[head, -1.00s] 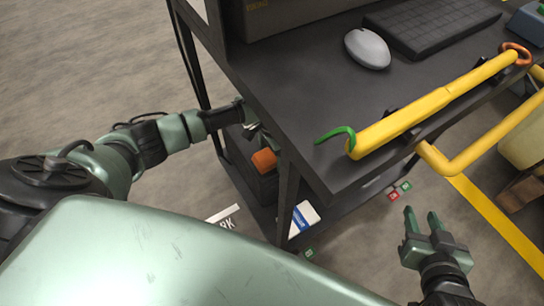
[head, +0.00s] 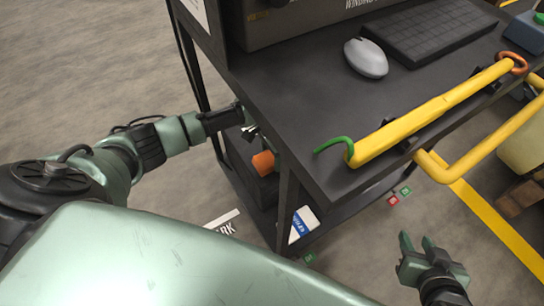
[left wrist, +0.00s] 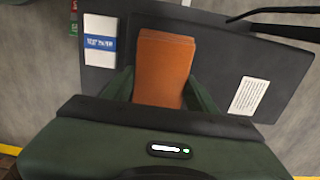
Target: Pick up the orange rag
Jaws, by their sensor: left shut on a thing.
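The orange rag (head: 263,162) shows in the head view at the left side of the dark cart, below its top. It also shows in the left wrist view (left wrist: 163,62) as a folded, upright orange block between the two green fingers. My left gripper (head: 251,133) reaches in beside the cart and is shut on the rag; its fingertips are partly hidden by the cart's edge in the head view. My right gripper (head: 416,241) is empty with its fingers apart, low at the right of the head view, in front of the cart.
The cart top (head: 290,105) holds a grey mouse (head: 366,58), a keyboard (head: 430,30) and a yellow bar (head: 430,112) along its edge. A white-and-blue box (head: 302,224) lies on the lower shelf. A cart leg (head: 287,205) stands close to the rag.

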